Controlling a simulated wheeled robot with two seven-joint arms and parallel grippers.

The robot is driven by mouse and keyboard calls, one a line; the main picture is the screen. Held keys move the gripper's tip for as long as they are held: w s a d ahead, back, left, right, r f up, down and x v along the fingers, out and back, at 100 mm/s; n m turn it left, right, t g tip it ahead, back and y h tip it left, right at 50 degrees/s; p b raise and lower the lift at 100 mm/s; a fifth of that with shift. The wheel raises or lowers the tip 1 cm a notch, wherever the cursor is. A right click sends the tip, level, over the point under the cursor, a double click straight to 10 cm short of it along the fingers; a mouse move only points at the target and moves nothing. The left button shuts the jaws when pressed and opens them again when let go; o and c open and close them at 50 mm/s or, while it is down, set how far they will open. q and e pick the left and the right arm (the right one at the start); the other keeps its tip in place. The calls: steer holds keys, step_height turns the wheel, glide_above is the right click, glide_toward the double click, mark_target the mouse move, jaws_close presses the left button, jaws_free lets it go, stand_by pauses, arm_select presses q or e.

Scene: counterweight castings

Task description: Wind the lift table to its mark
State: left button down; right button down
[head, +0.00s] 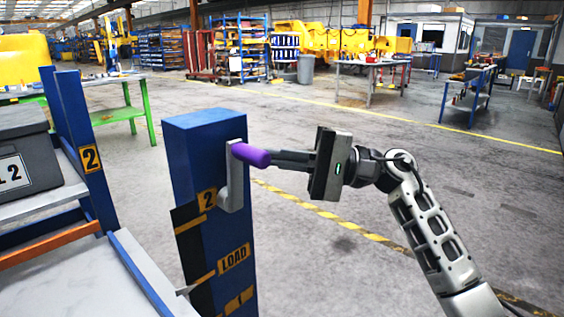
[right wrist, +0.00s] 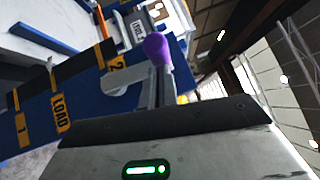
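A blue post (head: 205,145) carries a grey crank (head: 233,182) with a purple handle (head: 250,155). Yellow labels on the post read 2, LOAD (head: 234,258) and 1, from top to bottom. A pale table top (head: 75,285) with a blue edge lies left of the post. A small light tab at its edge (head: 186,290) is near the post, slightly below the left end of the LOAD stripe. My right gripper (head: 272,159) has its fingertips at the handle's outer end. In the right wrist view, the purple knob (right wrist: 157,48) overlaps the fingertips, hiding their grip. My left gripper is out of view.
A grey lidded bin (head: 28,160) stands on a shelf at the left, beside a blue upright (head: 85,150) marked 2. A green-legged bench (head: 128,112) is behind. Open floor with yellow lines lies right of the post.

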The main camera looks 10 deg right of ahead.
steer(key=shift+s+a, duration=0.25)
